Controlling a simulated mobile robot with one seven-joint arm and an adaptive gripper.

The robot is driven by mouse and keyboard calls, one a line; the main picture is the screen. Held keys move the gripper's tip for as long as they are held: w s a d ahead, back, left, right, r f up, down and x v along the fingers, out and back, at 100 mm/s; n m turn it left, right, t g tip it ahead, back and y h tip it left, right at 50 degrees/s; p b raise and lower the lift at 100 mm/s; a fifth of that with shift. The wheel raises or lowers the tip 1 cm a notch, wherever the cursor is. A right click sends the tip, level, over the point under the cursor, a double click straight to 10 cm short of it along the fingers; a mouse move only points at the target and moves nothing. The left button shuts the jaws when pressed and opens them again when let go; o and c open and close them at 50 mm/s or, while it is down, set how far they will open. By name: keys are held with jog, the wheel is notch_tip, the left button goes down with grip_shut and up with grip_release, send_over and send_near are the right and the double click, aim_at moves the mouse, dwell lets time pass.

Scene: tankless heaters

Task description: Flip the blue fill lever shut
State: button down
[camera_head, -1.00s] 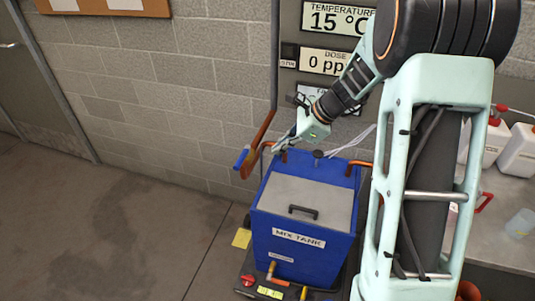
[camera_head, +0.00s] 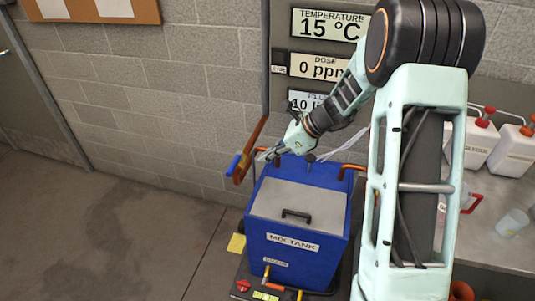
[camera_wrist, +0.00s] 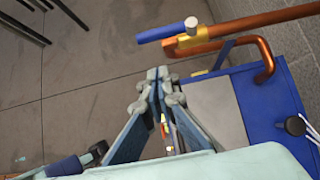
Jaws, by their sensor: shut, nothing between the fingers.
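The blue fill lever (camera_head: 233,164) sits on a brass valve at the end of a copper pipe (camera_head: 256,136), left of the tank's back corner. In the wrist view the lever (camera_wrist: 160,33) points left, roughly in line with the pipe. My gripper (camera_head: 265,155) is shut and empty, just right of the lever in the head view. In the wrist view my closed fingertips (camera_wrist: 158,73) are below the lever and apart from it. The blue mix tank (camera_head: 298,245) stands below, its grey lid (camera_head: 301,204) closed.
A copper bend (camera_wrist: 266,65) hooks over the tank rim beside the valve. Display panels (camera_head: 325,25) hang on the wall behind. White jugs (camera_head: 512,150) stand on a counter at right.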

aim_at(234, 165)
jog(key=w+a+f+p, duration=0.1)
jog(key=w+a+f, duration=0.1)
jog(key=a+f, duration=0.3)
jog(key=shift+w+a+f, duration=0.15)
jog(key=shift+w+a, duration=0.2)
jog(key=shift+a, duration=0.85)
jog(key=shift+a, duration=0.1)
jog(key=shift+a+m+t+b, duration=0.2)
jog(key=shift+m+t+b, duration=0.1)
jog(key=shift+m+b, duration=0.1)
